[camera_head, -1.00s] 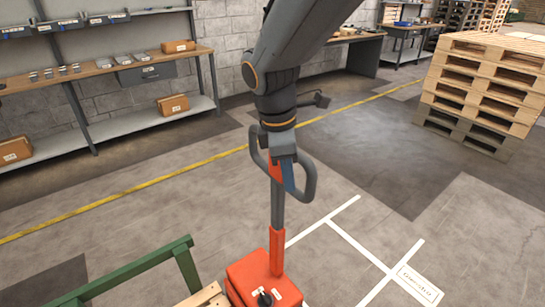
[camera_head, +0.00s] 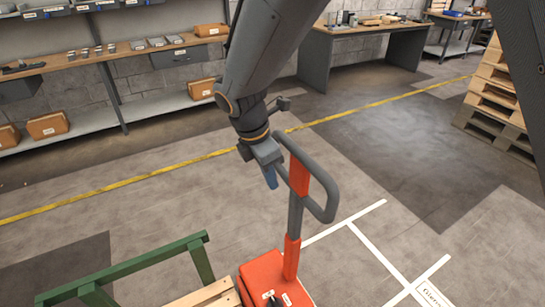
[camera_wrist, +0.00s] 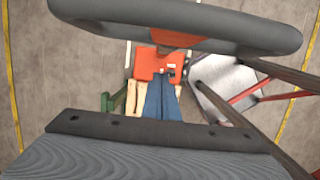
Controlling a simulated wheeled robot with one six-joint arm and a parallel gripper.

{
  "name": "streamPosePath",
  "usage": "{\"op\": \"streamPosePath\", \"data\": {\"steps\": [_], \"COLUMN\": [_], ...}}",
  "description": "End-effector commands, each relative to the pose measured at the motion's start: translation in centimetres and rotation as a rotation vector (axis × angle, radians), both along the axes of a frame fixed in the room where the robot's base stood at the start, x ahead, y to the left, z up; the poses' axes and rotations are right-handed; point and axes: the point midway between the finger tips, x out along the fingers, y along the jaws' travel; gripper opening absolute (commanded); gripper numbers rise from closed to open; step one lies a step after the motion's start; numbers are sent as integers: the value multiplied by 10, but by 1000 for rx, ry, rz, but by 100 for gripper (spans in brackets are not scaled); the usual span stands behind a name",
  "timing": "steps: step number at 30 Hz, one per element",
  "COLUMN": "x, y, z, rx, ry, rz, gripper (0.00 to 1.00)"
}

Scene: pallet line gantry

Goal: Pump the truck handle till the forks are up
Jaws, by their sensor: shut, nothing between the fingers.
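The truck handle (camera_head: 327,208) is a dark grey loop with red-orange parts on a grey shaft. It rises from the red-orange truck body (camera_head: 262,280) and leans slightly right. My gripper (camera_head: 271,181) has blue fingers, which are shut and empty. It is just left of the loop in the head view, apart from the grip. In the wrist view the handle loop (camera_wrist: 180,28) crosses the top, with the blue fingertips (camera_wrist: 162,88) below it and the red body (camera_wrist: 150,62) beyond. The forks are hidden, so their height cannot be told.
A green rail frame (camera_head: 150,262) and a wooden pallet (camera_head: 212,297) stand beside the truck at the bottom left. Stacked pallets (camera_head: 495,95) are at the right edge. Shelving (camera_head: 95,120) and a workbench (camera_head: 365,45) line the wall. Open floor lies beyond the handle.

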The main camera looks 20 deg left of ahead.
Motion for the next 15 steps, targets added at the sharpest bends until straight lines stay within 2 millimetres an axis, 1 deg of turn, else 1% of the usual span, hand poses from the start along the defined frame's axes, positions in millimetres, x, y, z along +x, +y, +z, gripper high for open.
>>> {"op": "streamPosePath", "data": {"steps": [1, 3, 6, 9, 15], "x": [1, 3, 17, 25, 34], "y": [-2, -4, -14, -20, -26], "z": [-10, -22, -18, -19, -20], "rx": [-4, -3, 0, 1, 0], "ry": [3, 3, 0, 0, 0], "rz": [0, 1, -3, 0, 2], "gripper": [0, 0, 0, 0, 0]}}
